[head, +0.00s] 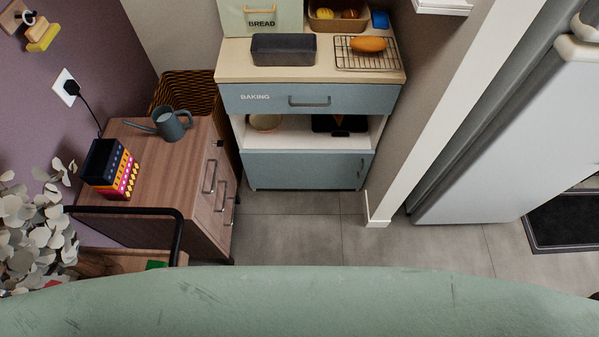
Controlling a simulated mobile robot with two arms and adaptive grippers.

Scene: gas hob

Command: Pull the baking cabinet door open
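The baking cabinet (232,126) stands against the back wall, upper middle of the head view. Its drawer front (270,98) is blue-grey, reads BAKING, has a bar handle (309,102) and is shut. Below an open shelf is the blue-grey lower door (300,170), which looks shut. A small upright handle (361,168) is at the door's right edge. Neither of my grippers shows in the head view.
A wooden drawer unit (165,175) with a watering can (172,124) stands left of the cabinet. A wall end (378,205) is close on its right. Grey floor (300,235) in front is clear. A green surface (300,300) fills the bottom.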

